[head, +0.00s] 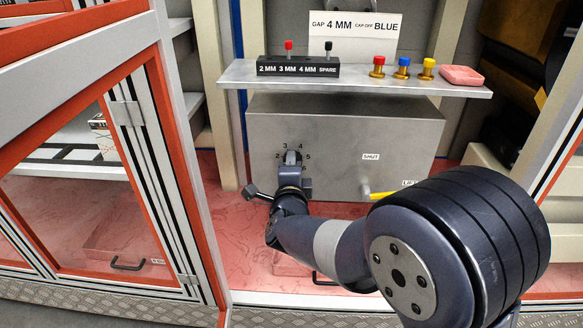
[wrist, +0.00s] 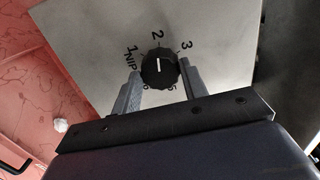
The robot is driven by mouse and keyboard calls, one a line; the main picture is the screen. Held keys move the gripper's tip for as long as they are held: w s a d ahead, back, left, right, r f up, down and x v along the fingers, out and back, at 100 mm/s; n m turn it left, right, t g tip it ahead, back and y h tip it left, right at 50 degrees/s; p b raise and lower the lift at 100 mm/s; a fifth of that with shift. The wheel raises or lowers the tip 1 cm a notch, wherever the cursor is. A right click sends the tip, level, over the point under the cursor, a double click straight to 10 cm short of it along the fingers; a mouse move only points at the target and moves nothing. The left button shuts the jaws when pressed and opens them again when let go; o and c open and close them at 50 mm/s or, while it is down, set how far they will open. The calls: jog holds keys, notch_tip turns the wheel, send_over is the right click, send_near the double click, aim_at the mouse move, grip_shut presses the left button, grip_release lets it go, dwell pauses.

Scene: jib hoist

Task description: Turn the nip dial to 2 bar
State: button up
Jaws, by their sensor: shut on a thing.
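The nip dial (wrist: 160,68) is a round black knob on the front of a grey metal box (head: 345,125). In the wrist view its white pointer mark points up, at or very near the 2, with 1 to the left and 3 to the right. My gripper (wrist: 161,78) has one finger on each side of the knob and is shut on it. In the head view my gripper (head: 291,160) is at the dial and hides most of it; the numbers 2 to 5 show around it.
A yellow lever (head: 380,195) sticks out of the box to the right, near my arm, by SHUT and LIFT labels. A shelf (head: 350,84) above holds a black peg block (head: 298,68), coloured caps (head: 402,68) and a pink pad (head: 461,75). An orange-framed cabinet door (head: 150,130) stands left.

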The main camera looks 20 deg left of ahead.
jog(key=shift+f, duration=0.1)
jog(key=o, duration=1)
jog(key=p+v, duration=0.1)
jog(key=v, duration=0.9)
jog(key=shift+s+d+p, duration=0.15)
jog(key=shift+s+p, duration=0.2)
jog(key=shift+s, duration=0.05)
jog(key=b+x, duration=0.2)
jog(key=x, duration=0.8)
jog(key=shift+w, duration=0.4)
